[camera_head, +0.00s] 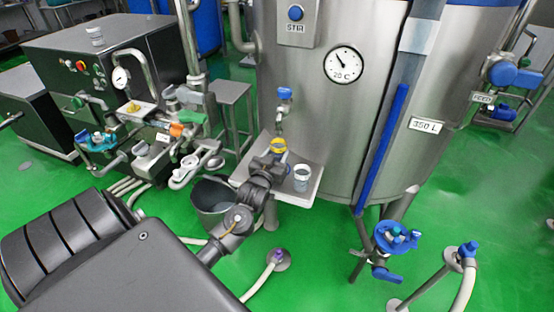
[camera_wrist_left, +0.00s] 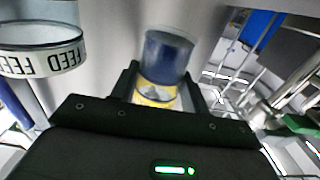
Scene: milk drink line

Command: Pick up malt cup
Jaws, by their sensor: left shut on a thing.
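A blue cup with a yellow rim (camera_head: 278,147) is at the small steel shelf against the tank. My left gripper (camera_head: 266,160) reaches it from the front left and is shut on it. The left wrist view appears upside down; there the cup's blue body (camera_wrist_left: 167,57) and yellow band are between the fingers (camera_wrist_left: 165,88). I can read no name on this cup, and I cannot tell whether it touches the shelf. My right gripper is not in view.
The shelf (camera_head: 283,190) is narrow. A blue-topped tap (camera_head: 284,95) is on the tank (camera_head: 300,75) just above the held cup. A grey bucket (camera_head: 212,197) is below left of the shelf, beside pipes and valves. A blue valve (camera_head: 396,235) is low right.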

